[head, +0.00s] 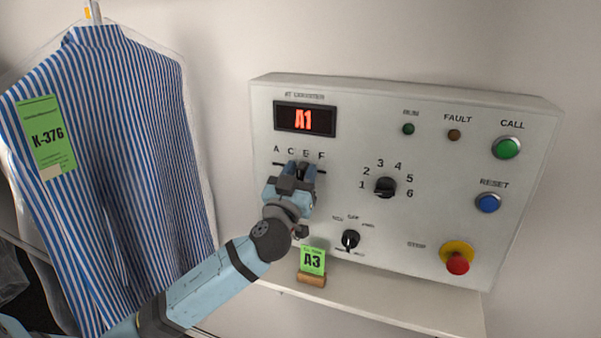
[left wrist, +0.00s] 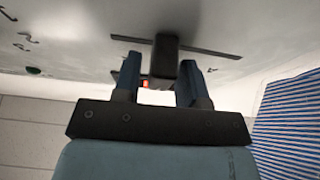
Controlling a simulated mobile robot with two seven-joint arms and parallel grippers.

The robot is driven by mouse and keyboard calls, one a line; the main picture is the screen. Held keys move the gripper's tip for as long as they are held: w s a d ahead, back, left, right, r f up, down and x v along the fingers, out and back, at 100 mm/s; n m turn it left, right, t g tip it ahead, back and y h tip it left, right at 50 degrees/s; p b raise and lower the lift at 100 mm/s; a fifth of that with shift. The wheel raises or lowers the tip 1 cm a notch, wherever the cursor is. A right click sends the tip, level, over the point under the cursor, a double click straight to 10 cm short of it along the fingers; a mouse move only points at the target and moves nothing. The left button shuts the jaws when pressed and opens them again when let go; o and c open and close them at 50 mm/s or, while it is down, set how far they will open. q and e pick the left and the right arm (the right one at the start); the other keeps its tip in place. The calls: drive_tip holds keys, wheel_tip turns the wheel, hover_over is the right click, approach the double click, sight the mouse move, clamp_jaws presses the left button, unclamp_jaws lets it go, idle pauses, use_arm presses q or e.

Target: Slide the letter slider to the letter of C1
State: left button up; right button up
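The control panel (head: 370,110) has a display (head: 304,119) reading A1 in red. Below it is the letter slider's slot (head: 277,163), with the letters A, C, E, F above it. Exact contact is unclear. My right gripper is not in view.
A number dial (head: 385,187), a small mode switch (head: 350,239), a red stop button (head: 457,262) and blue reset button (head: 488,203) share the panel. A green A3 card (head: 312,261) stands on the shelf (head: 400,317). A striped shirt (head: 130,130) hangs left.

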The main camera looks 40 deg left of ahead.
use_arm(q)
clamp_jaws()
drive_tip(key=a, duration=0.1)
drive_tip(key=a+b, duration=0.1)
drive_tip(key=a, duration=0.1)
drive_tip(key=shift+s+a, duration=0.25)
drive_tip(key=shift+s, duration=0.15)
drive_tip(key=shift+o, duration=1.3)
unclamp_jaws()
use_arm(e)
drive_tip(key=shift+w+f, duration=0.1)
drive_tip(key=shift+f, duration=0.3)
use_arm(q)
drive_tip(key=b+v, duration=0.3)
drive_tip(key=v, duration=1)
drive_tip(key=shift+s+b, duration=0.4)
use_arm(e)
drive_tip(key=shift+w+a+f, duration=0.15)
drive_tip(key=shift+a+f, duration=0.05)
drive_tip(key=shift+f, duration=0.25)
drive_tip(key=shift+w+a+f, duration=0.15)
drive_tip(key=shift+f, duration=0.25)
